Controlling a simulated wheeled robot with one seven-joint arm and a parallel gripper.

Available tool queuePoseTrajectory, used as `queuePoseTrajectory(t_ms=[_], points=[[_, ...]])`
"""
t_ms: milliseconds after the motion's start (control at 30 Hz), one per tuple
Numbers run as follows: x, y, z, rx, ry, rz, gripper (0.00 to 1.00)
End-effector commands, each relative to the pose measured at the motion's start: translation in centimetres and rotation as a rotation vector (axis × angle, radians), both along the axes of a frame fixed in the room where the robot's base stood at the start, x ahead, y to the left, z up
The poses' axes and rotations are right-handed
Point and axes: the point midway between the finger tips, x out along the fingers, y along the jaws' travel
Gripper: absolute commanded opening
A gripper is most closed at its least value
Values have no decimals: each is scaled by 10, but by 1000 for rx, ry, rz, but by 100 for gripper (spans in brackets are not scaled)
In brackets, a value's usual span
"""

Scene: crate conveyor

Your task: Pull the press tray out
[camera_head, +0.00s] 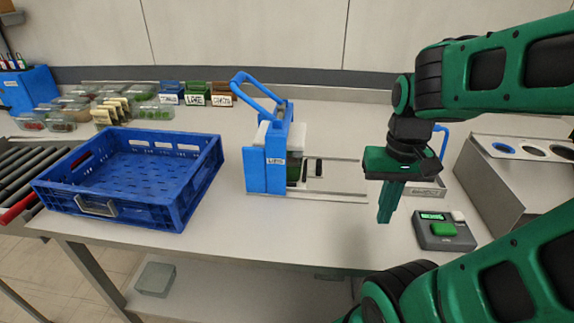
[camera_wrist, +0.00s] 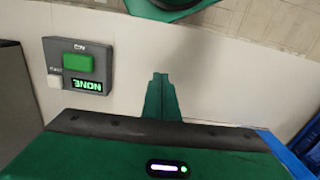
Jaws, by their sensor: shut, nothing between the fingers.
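The blue press (camera_head: 265,160) stands mid-table with its blue lever handle (camera_head: 257,90) raised. Two pale rails (camera_head: 335,193) run out from it to the right, with small dark green pieces (camera_head: 318,167) between them near the press. I cannot tell the tray clearly from the rails. My gripper (camera_head: 384,219) is to the right of the rails, pointing down, shut and empty, apart from the press. It also shows shut in the wrist view (camera_wrist: 160,76), where the press is not visible.
A low grey tray (camera_head: 427,188) is behind my gripper. An empty blue crate (camera_head: 150,212) is at left. A metal holder (camera_head: 500,185) stands at right.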

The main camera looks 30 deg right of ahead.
Motion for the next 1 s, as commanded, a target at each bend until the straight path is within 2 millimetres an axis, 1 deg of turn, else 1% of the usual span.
queuePoseTrajectory(t_ms=[267,300,333,367,400,467,567,667,800,867,1000], points=[[0,0,0,0,0,0,0],[0,0,0,0,0,0,5],[0,0,0,0,0,0,12],[-5,0,3,-1,-7,0,19],[-8,-1,7,-1,-15,0,22],[-2,-2,12,-4,-15,-3,22],[21,-7,22,-10,-12,-10,22],[54,-12,37,-17,-12,-19,22],[104,-15,55,-23,-12,-28,22],[127,-15,61,-25,-12,-30,22],[177,-14,72,-24,-14,-35,22]])
